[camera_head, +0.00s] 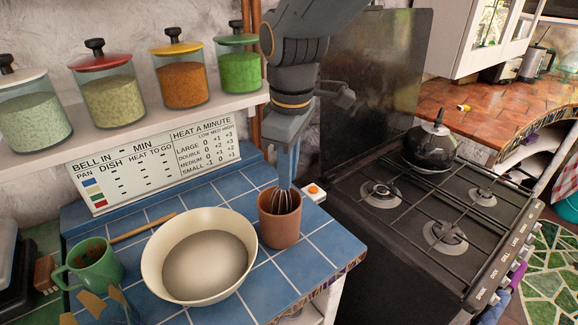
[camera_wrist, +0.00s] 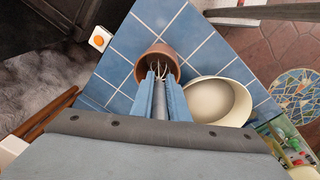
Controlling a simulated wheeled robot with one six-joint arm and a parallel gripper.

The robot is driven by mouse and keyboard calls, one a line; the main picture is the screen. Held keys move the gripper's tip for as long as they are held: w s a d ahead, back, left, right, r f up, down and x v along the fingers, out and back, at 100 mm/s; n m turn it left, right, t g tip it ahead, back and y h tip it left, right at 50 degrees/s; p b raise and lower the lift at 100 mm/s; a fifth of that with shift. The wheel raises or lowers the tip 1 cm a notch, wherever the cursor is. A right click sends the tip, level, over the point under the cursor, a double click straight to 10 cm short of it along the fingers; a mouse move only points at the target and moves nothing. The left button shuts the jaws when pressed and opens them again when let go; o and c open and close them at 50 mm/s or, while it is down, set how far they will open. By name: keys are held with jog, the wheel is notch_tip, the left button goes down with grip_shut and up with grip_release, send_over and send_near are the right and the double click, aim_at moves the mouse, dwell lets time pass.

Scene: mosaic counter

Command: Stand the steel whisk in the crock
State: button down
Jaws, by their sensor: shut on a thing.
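The crock (camera_head: 279,224) is a brown terracotta pot standing upright on the blue tiled counter. The steel whisk (camera_head: 283,201) has its wire head down inside the crock's mouth. My gripper (camera_head: 286,182) is above the crock, pointing down, shut on the whisk's handle. In the wrist view the blue fingers of my gripper (camera_wrist: 160,98) flank the grey handle, and the whisk's wires (camera_wrist: 158,68) show within the rim of the crock (camera_wrist: 160,51). The lower wires are hidden by the crock wall, so I cannot tell whether they touch its bottom.
A cream bowl (camera_head: 203,256) stands close to the crock's left. A wooden stick (camera_head: 143,227), a green mug (camera_head: 93,264) and a shelf of jars (camera_head: 184,75) lie farther left and behind. A small orange-buttoned box (camera_head: 314,192) and the stove (camera_head: 430,205) are to the right.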

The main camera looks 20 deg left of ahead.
jog(key=shift+f, duration=0.3)
jog(key=c, duration=1.6)
grip_release()
jog(key=shift+c, duration=0.2)
jog(key=shift+o, duration=0.5)
jog(key=o, duration=0.7)
jog(key=shift+r, duration=0.1)
jog(key=shift+r+p, duration=4.1)
jog(key=shift+r, duration=0.85)
